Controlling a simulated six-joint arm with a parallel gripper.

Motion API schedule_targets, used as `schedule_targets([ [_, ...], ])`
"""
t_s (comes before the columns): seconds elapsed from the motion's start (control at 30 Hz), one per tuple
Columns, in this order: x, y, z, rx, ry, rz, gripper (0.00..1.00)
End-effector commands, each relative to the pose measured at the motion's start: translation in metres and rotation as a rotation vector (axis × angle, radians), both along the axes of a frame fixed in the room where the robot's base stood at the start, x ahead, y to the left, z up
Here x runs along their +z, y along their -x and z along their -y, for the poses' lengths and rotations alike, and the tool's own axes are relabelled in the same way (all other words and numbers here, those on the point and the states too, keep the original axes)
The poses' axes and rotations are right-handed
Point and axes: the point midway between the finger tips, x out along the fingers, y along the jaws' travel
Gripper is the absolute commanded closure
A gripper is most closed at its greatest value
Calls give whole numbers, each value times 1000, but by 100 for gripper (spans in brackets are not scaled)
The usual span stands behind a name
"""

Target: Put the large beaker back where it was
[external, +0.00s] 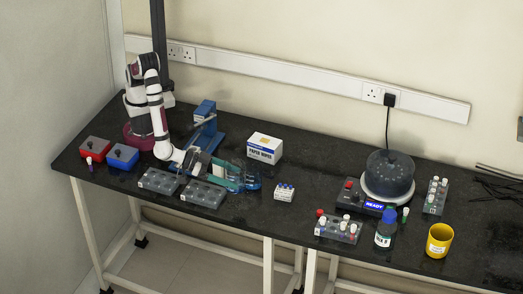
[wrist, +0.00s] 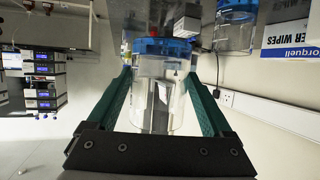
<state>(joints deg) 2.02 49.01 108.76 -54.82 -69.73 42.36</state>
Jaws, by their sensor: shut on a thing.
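My gripper (external: 240,180) is low over the left-middle of the black bench, its two teal fingers on either side of a clear beaker. In the wrist view, the clear beaker (wrist: 157,118) with a blue band stands between the fingers (wrist: 158,85), and the gripper is shut on it. A second clear vessel with a blue band (wrist: 236,30) shows behind it at the upper right. In the external view, bluish clear glass (external: 253,184) shows at the fingertips, and I cannot separate the two vessels clearly there. Whether the held beaker touches the bench is not clear.
Two grey racks (external: 160,180) (external: 202,194) lie close to my gripper. A centrifuge (external: 388,178), a blue-capped bottle (external: 384,232) and a yellow cup (external: 439,241) stand further right.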

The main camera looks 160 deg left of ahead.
Motion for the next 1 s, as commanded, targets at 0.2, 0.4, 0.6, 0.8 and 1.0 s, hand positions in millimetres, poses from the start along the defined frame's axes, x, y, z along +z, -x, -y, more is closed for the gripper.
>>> schedule_targets([
  [0.2,42,0,0,0,0,4,95],
  [0.4,65,0,0,1,0,2,95],
  [0.6,71,-3,-13,6,3,2,95],
  [0.8,71,-9,-39,17,9,8,95],
  [1.0,70,-14,-83,33,14,16,95],
])
